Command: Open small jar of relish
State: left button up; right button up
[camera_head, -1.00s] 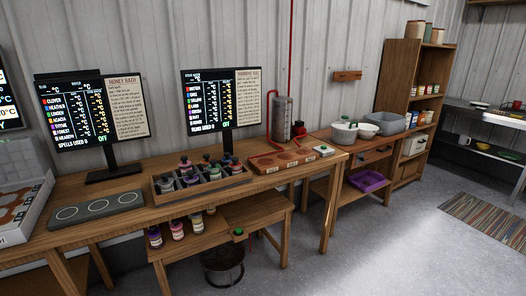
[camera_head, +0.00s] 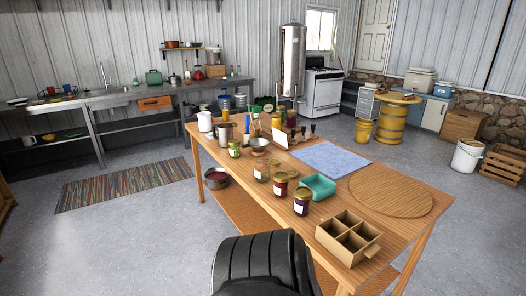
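Several jars stand on the wooden table. A small jar with green contents (camera_head: 234,149) is at its left side. A larger glass jar (camera_head: 261,172) with pale contents, a red jar (camera_head: 280,186) and a dark jar (camera_head: 302,203) stand in a line nearer to me. The labels are too small to read, so I cannot tell for certain which is relish; the green one looks closest. All seem to have lids on. Neither of my grippers is in view. A black rounded part, apparently my own, shows at the bottom.
The wooden table (camera_head: 340,248) also holds a teal tray (camera_head: 318,187), a divided cardboard box (camera_head: 348,238), a round wooden board (camera_head: 390,191) and a blue cloth (camera_head: 331,158). Open floor lies to the left, with a striped rug (camera_head: 124,184). A steel counter (camera_head: 120,96) runs along the back wall.

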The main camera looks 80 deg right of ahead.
aim_at(235, 150)
jog(key=z, duration=1.3)
jog(key=i, duration=2.45)
jog(key=z, duration=1.95)
